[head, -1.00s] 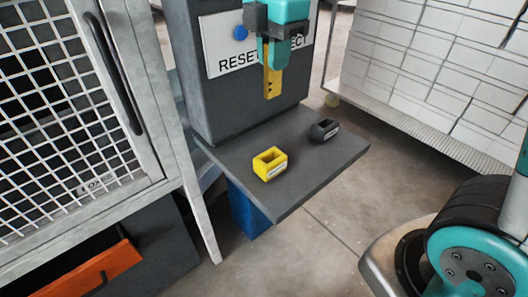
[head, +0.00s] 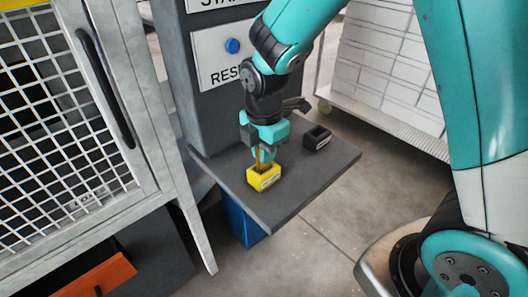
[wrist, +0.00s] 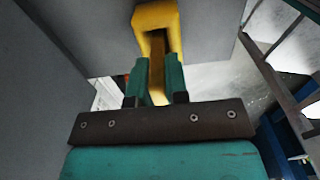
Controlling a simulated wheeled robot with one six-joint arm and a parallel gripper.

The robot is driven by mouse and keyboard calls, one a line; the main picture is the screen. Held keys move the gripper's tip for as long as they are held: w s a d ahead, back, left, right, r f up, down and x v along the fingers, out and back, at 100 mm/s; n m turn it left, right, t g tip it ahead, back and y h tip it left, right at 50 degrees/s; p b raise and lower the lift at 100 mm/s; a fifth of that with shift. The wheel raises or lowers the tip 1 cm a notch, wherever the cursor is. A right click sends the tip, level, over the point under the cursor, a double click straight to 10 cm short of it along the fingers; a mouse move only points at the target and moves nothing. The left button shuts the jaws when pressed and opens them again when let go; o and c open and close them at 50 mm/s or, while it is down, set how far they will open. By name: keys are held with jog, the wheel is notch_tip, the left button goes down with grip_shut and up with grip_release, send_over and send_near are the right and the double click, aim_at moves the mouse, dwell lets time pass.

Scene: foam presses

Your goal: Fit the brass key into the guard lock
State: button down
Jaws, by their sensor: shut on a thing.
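The brass key (head: 259,160) is pinched in my gripper (head: 263,155) and points down. My gripper is just above a yellow block with an open top (head: 263,180) on the grey shelf. The key's lower end is at or inside the block's opening; how deep it sits I cannot tell. In the wrist view, the key (wrist: 157,88) shows between my two green fingers, lined up with the dark slot of the yellow block (wrist: 146,20). No lettering names the yellow block as the guard lock.
A dark block (head: 317,137) with an open top stands on the grey shelf (head: 300,180), right of the yellow one. A panel (head: 215,60) with a blue button rises behind. A mesh guard door (head: 60,130) is at the left, and a white-walled cart (head: 390,80) at the right.

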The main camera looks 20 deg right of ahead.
jog(key=shift+f, duration=0.35)
jog(key=shift+f, duration=0.15)
jog(key=c, duration=1.1)
grip_release()
